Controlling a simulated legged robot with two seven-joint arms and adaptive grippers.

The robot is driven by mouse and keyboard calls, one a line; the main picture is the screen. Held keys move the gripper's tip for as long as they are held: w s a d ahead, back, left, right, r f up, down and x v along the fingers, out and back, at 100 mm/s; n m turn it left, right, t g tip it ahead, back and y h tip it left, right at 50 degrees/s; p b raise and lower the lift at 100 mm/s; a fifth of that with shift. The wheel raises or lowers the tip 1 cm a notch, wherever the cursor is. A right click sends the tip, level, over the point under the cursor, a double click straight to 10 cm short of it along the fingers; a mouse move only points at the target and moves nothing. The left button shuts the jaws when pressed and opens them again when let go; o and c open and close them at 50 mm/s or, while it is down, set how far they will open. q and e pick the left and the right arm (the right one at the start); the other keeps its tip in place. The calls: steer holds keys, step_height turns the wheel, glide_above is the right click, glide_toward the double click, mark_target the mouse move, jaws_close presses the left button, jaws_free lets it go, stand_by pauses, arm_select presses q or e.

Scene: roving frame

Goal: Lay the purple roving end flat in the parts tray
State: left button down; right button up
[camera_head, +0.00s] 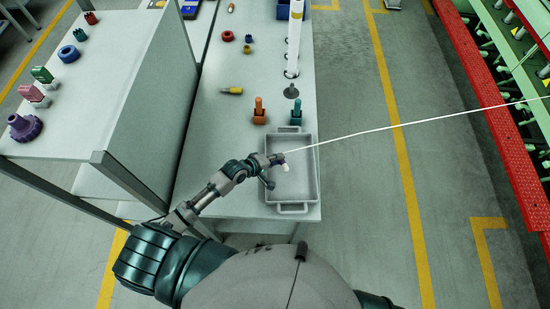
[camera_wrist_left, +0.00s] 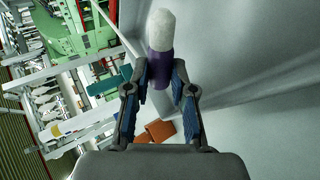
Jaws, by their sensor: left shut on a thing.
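The grey parts tray (camera_head: 301,187) lies near the front end of the bench, with a handle at each end. My left gripper (camera_head: 278,159) is over the tray's left part, shut on the roving end. In the left wrist view, the fingers (camera_wrist_left: 161,82) grip the purple roving end (camera_wrist_left: 159,66), and its white tip sticks out past them. In the head view the white tip (camera_head: 286,168) shows over the tray; I cannot tell whether it touches the floor. A white roving strand (camera_head: 400,125) runs from the gripper to the machine at the right. My right gripper is not in view.
An orange part (camera_head: 259,112) and a teal part (camera_head: 296,112) stand just behind the tray. A white tube (camera_head: 294,45) stands farther back. A yellow-tipped piece (camera_head: 231,91) lies on the bench. A raised shelf (camera_head: 90,110) with colored parts is at left. A red-edged machine (camera_head: 490,110) is at right.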

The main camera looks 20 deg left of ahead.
arm_select(q)
steer(key=shift+d+r, duration=0.1)
steer(key=shift+d, duration=0.3)
steer(key=c, duration=0.9)
jaws_free()
steer(key=shift+d+r, duration=0.1)
steer(key=shift+d, duration=0.9)
steer(key=shift+s+a, duration=0.15)
steer(key=shift+a, duration=0.75)
steer(key=v, duration=0.3)
steer(key=shift+a, duration=0.25)
steer(key=d+v, duration=0.1)
steer(key=v, duration=0.7)
steer(key=shift+s+r, duration=0.15)
steer(key=shift+r, duration=0.1)
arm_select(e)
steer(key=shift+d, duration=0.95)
